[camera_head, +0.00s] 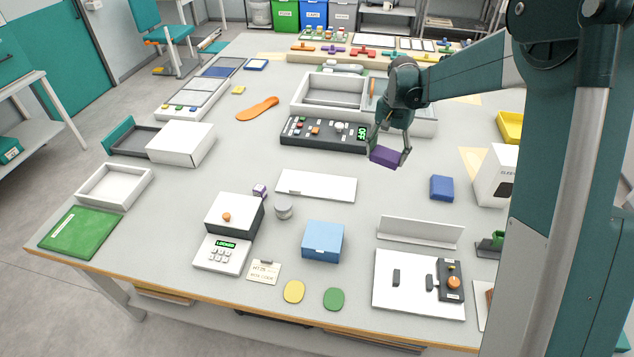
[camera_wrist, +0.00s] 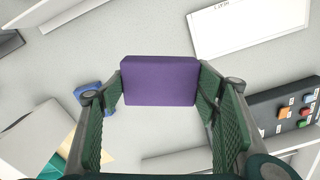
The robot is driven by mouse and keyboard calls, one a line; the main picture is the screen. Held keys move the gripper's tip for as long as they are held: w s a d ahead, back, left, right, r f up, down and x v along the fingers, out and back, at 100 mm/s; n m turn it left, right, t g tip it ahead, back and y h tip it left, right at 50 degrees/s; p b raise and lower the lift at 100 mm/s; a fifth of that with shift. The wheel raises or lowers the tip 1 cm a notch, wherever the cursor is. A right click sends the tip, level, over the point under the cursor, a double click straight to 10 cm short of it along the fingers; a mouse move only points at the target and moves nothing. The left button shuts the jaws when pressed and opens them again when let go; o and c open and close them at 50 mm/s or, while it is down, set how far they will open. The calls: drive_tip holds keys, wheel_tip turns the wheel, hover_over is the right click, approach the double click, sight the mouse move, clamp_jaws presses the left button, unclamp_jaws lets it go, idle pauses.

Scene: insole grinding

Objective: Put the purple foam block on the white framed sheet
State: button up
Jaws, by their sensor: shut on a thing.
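The purple foam block (camera_head: 385,156) is held between the fingers of my gripper (camera_head: 388,146), above the table to the right of the dark control panel. In the wrist view the purple block (camera_wrist: 160,81) spans the gap between the two green finger pads of my gripper (camera_wrist: 160,92). A flat white sheet (camera_head: 316,186) with a thin edge and a small mark lies on the table, left of and nearer than the block. It also shows at the top right of the wrist view (camera_wrist: 250,28), apart from the block.
The dark control panel (camera_head: 324,134) with coloured buttons is left of my gripper. A blue block (camera_head: 441,188) lies to the right. A white upright strip (camera_head: 420,232), a blue box (camera_head: 323,241) and a small grey cylinder (camera_head: 284,211) stand nearer. The table around the sheet is mostly clear.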

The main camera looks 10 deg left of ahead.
drive_tip(key=a+f+n, duration=0.1)
drive_tip(key=a+n, duration=0.3)
drive_tip(key=a, duration=2)
hover_over(317, 184)
wheel_tip(317, 184, down, 4)
drive_tip(key=shift+f, duration=0.55)
drive_tip(key=shift+f, duration=3.15)
drive_tip(key=shift+f+b, duration=0.4)
drive_tip(key=shift+f, duration=1.45)
drive_tip(key=shift+f, duration=0.2)
drive_tip(key=o, duration=0.9)
